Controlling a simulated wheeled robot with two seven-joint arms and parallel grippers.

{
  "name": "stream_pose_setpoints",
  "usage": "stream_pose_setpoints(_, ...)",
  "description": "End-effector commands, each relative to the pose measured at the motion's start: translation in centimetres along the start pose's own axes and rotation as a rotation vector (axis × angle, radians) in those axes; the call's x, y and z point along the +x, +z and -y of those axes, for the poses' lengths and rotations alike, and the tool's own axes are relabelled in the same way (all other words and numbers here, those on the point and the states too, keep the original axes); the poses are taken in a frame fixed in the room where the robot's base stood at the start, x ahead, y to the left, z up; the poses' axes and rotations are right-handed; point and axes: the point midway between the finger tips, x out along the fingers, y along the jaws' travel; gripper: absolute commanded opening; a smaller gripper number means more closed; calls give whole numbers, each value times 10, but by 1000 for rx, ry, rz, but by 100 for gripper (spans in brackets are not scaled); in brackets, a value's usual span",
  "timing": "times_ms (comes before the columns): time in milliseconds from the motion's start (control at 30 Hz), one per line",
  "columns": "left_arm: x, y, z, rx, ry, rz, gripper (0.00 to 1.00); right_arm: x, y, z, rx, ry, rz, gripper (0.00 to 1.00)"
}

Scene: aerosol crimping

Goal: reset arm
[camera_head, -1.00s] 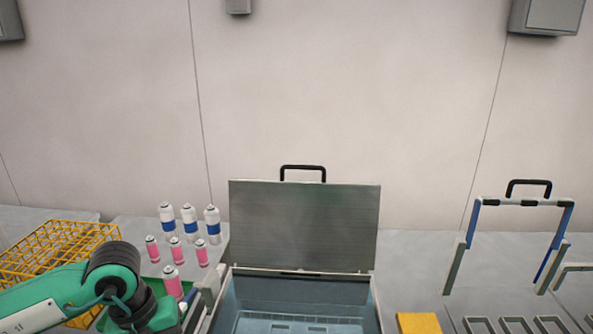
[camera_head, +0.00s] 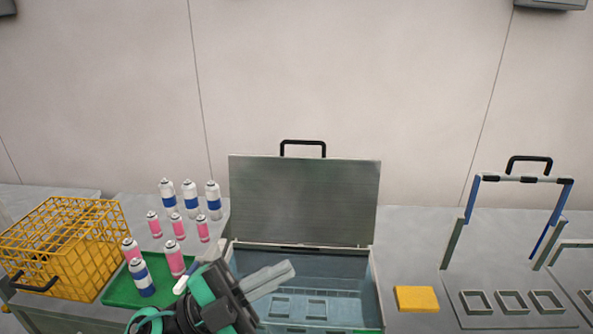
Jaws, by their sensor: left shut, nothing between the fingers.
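My left arm comes in at the bottom centre, and its gripper (camera_head: 286,270) is shut and empty. Its fingers point right, in front of the left part of the open box (camera_head: 352,290). The box has a raised grey lid (camera_head: 305,200) with a black handle. Pink cans and a white-and-blue can (camera_head: 142,278) stand on or by a green tray (camera_head: 118,292) left of the gripper. My right gripper is not in the picture.
A yellow wire basket (camera_head: 62,240) stands at the far left. Several more white-and-blue and pink cans (camera_head: 190,196) stand behind the tray. A yellow block (camera_head: 416,298) lies right of the box. A blue-and-grey frame (camera_head: 450,245) and square holders (camera_head: 513,301) are at the right.

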Motion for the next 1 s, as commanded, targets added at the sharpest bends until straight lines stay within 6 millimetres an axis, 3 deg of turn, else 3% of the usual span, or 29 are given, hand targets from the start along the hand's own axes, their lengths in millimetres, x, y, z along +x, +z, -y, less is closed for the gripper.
stream_pose_setpoints(100,-16,25,24,-85,-240,157,0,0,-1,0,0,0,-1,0)
stream_pose_setpoints(200,-41,53,37,-156,-409,328,0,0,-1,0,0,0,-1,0)
stream_pose_setpoints(367,-100,100,30,-291,-608,650,0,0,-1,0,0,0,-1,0)
stream_pose_setpoints(500,-163,131,-4,-429,-700,970,0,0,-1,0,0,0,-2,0)
stream_pose_setpoints(667,-238,142,-70,-618,-703,1348,0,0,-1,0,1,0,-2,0)
stream_pose_setpoints(800,-290,127,-132,-785,-629,1625,0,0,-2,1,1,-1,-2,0)
stream_pose_setpoints(1000,-334,90,-198,-981,-478,1884,0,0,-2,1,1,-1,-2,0)
